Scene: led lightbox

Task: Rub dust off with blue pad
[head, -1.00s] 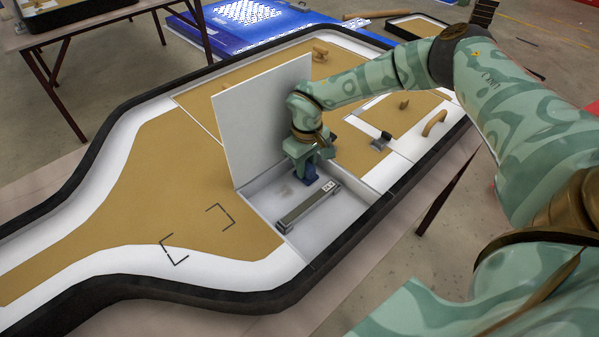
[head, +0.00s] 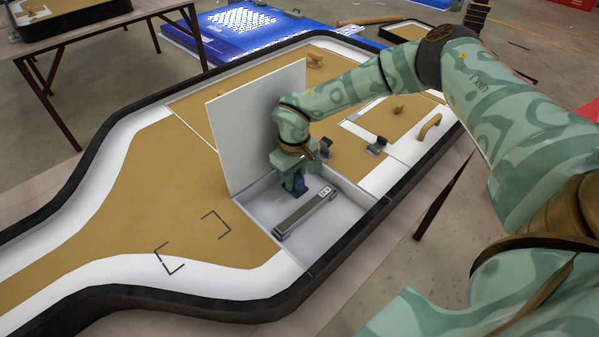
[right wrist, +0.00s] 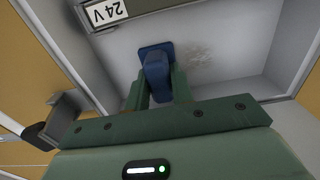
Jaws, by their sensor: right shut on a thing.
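My right gripper (head: 295,182) is shut on the blue pad (head: 299,187) inside the open white compartment (head: 350,218). In the right wrist view the blue pad (right wrist: 156,72) is between the fingers, its flat end at or very near the compartment floor. A greyish dust patch (right wrist: 196,60) shows on the floor just right of the pad in that view. In the head view the dust cannot be made out, with the gripper close to that spot. My left gripper is not in view.
The raised white lid (head: 250,125) stands close behind my gripper. Latches (head: 377,146) and tan handles (head: 430,127) lie right.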

